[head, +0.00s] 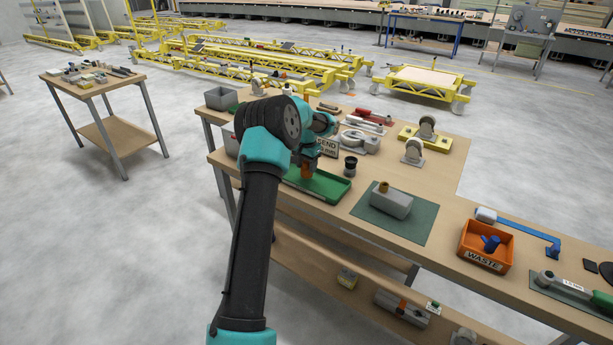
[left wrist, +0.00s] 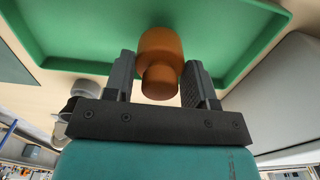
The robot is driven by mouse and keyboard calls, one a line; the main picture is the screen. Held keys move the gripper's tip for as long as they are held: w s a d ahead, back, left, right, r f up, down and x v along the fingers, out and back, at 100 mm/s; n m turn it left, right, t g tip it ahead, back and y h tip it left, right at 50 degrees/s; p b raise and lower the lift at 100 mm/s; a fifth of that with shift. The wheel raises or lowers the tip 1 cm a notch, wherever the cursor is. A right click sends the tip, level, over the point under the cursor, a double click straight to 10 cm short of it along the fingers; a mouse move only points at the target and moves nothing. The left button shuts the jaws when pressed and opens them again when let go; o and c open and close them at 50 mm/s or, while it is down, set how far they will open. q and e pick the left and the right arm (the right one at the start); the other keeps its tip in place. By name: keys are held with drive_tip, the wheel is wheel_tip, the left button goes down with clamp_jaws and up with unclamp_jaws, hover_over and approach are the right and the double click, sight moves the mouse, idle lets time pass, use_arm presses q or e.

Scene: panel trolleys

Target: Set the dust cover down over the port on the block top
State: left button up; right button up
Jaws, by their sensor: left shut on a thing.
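My left gripper (head: 306,160) is over the green tray (head: 336,191). Its two fingers (left wrist: 160,68) are shut on the orange dust cover (left wrist: 162,48), one on each side, in the left wrist view. The dust cover also shows in the head view (head: 306,171), partly hidden by my arm. Whether it touches the tray floor I cannot tell. The grey block (head: 392,204) sits on a dark green mat to the right of the tray. The brass-coloured port (head: 383,187) stands up from its top, uncovered. My right gripper is not in view.
A small black cup-like part (head: 350,166) stands behind the tray. An orange waste bin (head: 486,246) with a blue item inside is right of the mat (head: 424,232). The bench between tray and block is clear.

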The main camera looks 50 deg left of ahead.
use_arm(q)
drive_tip(key=shift+r, duration=1.8)
drive_tip(key=w+d+r, duration=0.3)
drive_tip(key=d+r, duration=0.1)
drive_tip(key=d, duration=0.5)
drive_tip(key=w+d+r, duration=0.3)
drive_tip(key=d+r, duration=0.1)
drive_tip(key=d, duration=0.5)
drive_tip(key=w+d+r+m, duration=0.1)
drive_tip(key=w+d+r, duration=0.3)
drive_tip(key=d, duration=0.5)
drive_tip(key=shift+d, duration=0.25)
drive_tip(key=shift+w, duration=0.1)
drive_tip(key=shift+f, duration=3.85)
drive_tip(key=shift+f, duration=2.05)
